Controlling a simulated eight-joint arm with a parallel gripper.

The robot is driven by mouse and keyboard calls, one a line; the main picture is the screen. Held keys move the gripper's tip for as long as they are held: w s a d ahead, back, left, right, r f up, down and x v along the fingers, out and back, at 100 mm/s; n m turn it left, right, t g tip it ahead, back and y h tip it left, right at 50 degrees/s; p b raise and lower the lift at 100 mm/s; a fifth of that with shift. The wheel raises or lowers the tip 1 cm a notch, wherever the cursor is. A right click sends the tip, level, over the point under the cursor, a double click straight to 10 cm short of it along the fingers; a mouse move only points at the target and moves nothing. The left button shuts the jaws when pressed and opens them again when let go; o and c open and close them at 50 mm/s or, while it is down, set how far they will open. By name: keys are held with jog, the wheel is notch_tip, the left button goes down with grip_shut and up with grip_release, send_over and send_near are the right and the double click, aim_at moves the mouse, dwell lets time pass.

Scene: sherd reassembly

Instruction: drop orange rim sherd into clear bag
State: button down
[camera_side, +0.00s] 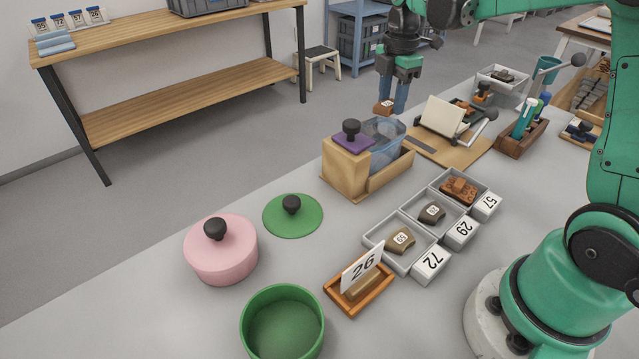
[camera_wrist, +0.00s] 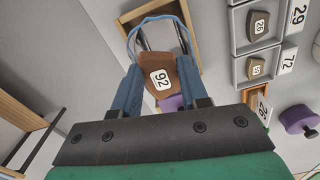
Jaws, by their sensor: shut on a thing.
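My gripper (camera_side: 394,100) points down, with its blue fingers shut on an orange-brown sherd (camera_side: 384,107). In the wrist view the sherd (camera_wrist: 182,76) sits between the two fingers (camera_wrist: 162,68), its white number label facing the camera. The clear bag (camera_side: 388,130) is a bluish see-through pouch, standing open in a wooden holder (camera_side: 347,170). The sherd hangs above the bag's mouth, apart from it in the side view. In the wrist view the bag's blue rim (camera_wrist: 132,38) shows beyond the sherd, which hides part of the opening.
A purple block with a black knob (camera_side: 351,132) tops the holder beside the bag. Grey trays (camera_side: 372,238) with other sherds and number tags stand in front. A pink lidded pot (camera_side: 221,262), green lid (camera_side: 292,215) and green bowl (camera_side: 282,325) are nearer.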

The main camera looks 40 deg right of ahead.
aim_at(391, 103)
jog(key=shift+f, duration=1.5)
jog(key=shift+c, duration=1.9)
grip_release()
jog(key=shift+r, duration=2.85)
jog(key=shift+a, duration=0.1)
